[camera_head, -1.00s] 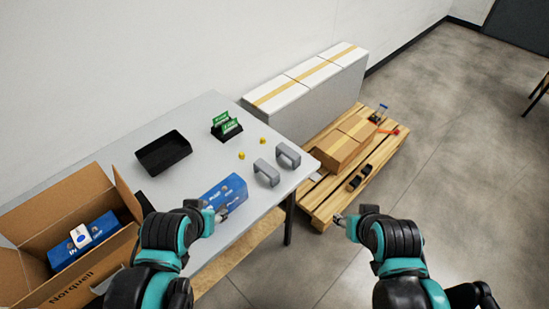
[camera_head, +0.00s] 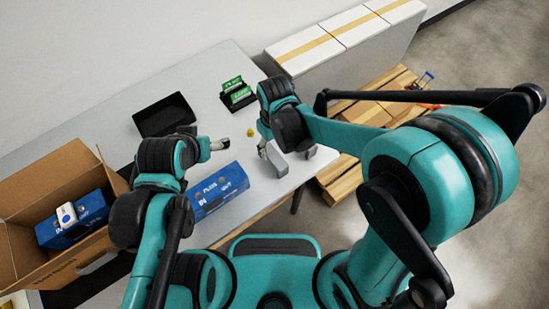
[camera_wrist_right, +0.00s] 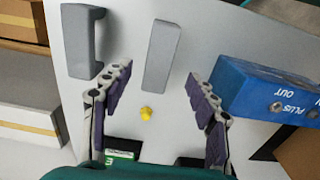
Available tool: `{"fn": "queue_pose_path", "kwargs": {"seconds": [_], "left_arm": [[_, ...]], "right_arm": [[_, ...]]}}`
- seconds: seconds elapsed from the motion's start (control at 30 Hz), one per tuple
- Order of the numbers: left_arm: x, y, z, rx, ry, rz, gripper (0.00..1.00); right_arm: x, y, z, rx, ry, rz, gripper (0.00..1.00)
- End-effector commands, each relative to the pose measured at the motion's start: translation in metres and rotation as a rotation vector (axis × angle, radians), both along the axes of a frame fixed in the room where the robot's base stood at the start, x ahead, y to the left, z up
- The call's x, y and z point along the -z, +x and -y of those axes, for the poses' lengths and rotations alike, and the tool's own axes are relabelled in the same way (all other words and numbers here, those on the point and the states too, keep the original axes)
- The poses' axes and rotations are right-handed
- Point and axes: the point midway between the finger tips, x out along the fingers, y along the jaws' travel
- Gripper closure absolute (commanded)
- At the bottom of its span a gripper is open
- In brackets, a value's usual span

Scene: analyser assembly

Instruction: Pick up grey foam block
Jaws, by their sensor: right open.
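Two grey foam blocks lie on the table in the right wrist view: one (camera_wrist_right: 161,55) stands ahead, between the lines of my fingers, and the other (camera_wrist_right: 83,40) lies to its left. My right gripper (camera_wrist_right: 158,72) is open and empty, its fingertips either side of the near end of the middle block. In the head view the right gripper (camera_head: 287,152) hangs above the table's right end, with a grey block (camera_head: 277,163) partly hidden beneath it. My left gripper (camera_head: 218,145) is above the blue unit; its jaw state is unclear.
A blue unit (camera_head: 220,190) lies on the table (camera_head: 215,75). A yellow knob (camera_head: 250,132) lies near the right gripper. A black tray (camera_head: 163,113) and a green-and-black holder (camera_head: 237,94) stand behind. An open cardboard box (camera_head: 35,180) is at left; a pallet (camera_head: 338,180) is right.

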Motion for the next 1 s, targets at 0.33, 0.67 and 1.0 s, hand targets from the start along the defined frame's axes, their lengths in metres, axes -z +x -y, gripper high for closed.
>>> {"fn": "queue_pose_path", "kwargs": {"seconds": [0.33, 0.67, 1.0], "left_arm": [[0.02, 0.0, 0.0, 0.0, 0.0, 0.0, 0.2], [0.034, 0.0, 0.0, 0.0, 0.0, 0.0, 0.2], [0.033, 0.0, 0.0, 0.0, 0.0, 0.0, 0.2]], "right_arm": [[0.041, 0.001, 0.0, 0.001, 0.001, 0.001, 0.41], [0.072, 0.001, 0.0, 0.001, 0.001, 0.001, 0.41], [0.071, 0.001, 0.0, 0.001, 0.001, 0.002, 0.86]]}}
